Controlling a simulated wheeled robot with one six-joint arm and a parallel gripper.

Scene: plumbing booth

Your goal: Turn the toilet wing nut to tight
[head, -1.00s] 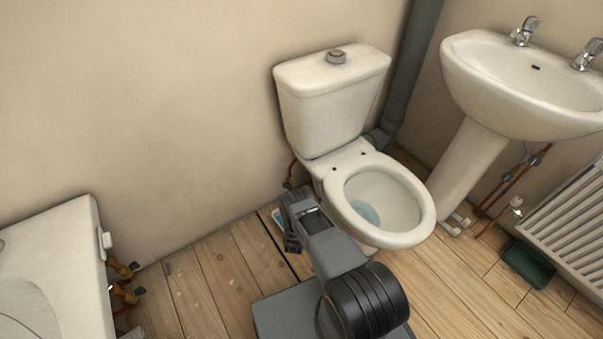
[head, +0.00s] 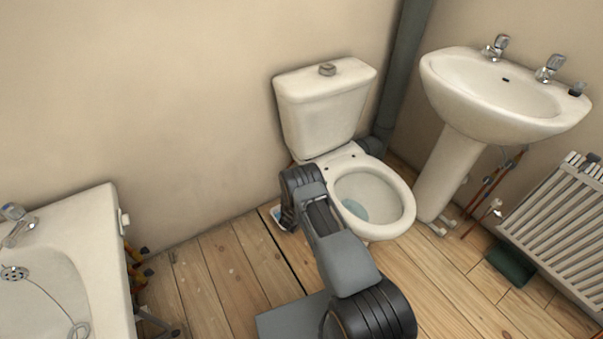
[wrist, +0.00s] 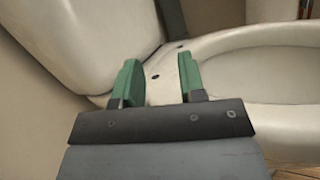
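The white toilet (head: 322,115) stands against the wall in the head view, with its cistern at the back and open bowl in front. No wing nut can be made out in either view. In the wrist view, my gripper (wrist: 159,84) has its two green fingers wide apart with nothing between them. Behind the fingers is the toilet's rear ledge (wrist: 165,68), with two small dark holes or fixings. The cistern is on the left and the bowl rim on the right. In the head view, my arm covers the toilet's left lower side and hides the gripper.
A bath (head: 75,240) is at the left, with orange-brown pipes at its end. A pedestal basin (head: 500,95) and a radiator (head: 560,215) stand at the right. A dark green item (head: 510,262) lies by the radiator. Wooden floor (head: 225,265) is clear between bath and toilet.

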